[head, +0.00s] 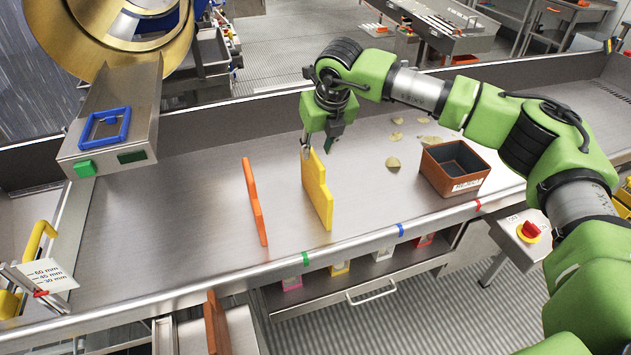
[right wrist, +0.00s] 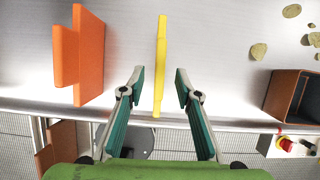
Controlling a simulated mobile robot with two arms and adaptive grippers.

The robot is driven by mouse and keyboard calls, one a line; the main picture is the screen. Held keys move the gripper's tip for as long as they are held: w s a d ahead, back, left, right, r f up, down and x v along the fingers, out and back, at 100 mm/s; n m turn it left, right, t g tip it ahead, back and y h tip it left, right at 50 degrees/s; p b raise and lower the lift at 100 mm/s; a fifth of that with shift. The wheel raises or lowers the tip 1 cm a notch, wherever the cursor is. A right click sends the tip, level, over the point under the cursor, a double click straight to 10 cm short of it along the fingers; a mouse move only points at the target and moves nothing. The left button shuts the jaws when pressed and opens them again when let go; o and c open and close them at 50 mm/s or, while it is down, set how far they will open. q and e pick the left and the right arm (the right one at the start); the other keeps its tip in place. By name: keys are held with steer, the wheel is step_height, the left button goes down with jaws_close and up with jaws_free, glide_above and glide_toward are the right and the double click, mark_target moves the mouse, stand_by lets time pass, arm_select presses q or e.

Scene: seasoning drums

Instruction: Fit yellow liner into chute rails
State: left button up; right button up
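The yellow liner (head: 316,188) is a thin stepped plate standing on edge on the metal bench, right of an orange liner (head: 254,203). My right gripper (head: 328,138) is over the yellow liner's top far end, pointing down. In the right wrist view, its fingers (right wrist: 159,72) are open, and the yellow liner (right wrist: 160,50) shows edge-on between them with a gap on both sides. I cannot make out the chute rails for certain. A metal housing with a blue frame (head: 104,127) sits below the gold drum (head: 130,35) at left. My left gripper is not in view.
An orange-brown reject bin (head: 455,168) stands on the bench at right, with several chips (head: 394,163) beside it. A brown plate (head: 215,322) stands below the bench's front edge. A yellow-handled gauge (head: 38,240) is at far left. The bench left of the orange liner is clear.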

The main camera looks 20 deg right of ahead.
mark_target(316, 157)
steer(key=shift+f+p, duration=0.5)
steer(key=shift+p, duration=0.05)
steer(key=p+x, duration=0.1)
steer(key=x, duration=0.2)
steer(key=shift+f+p, duration=0.25)
steer(key=shift+p, duration=0.15)
steer(key=shift+w+f, duration=0.2)
steer(key=shift+f, duration=0.15)
steer(key=shift+f+b, duration=0.3)
steer(key=shift+b, duration=0.25)
steer(key=shift+r, duration=0.1)
jaws_close()
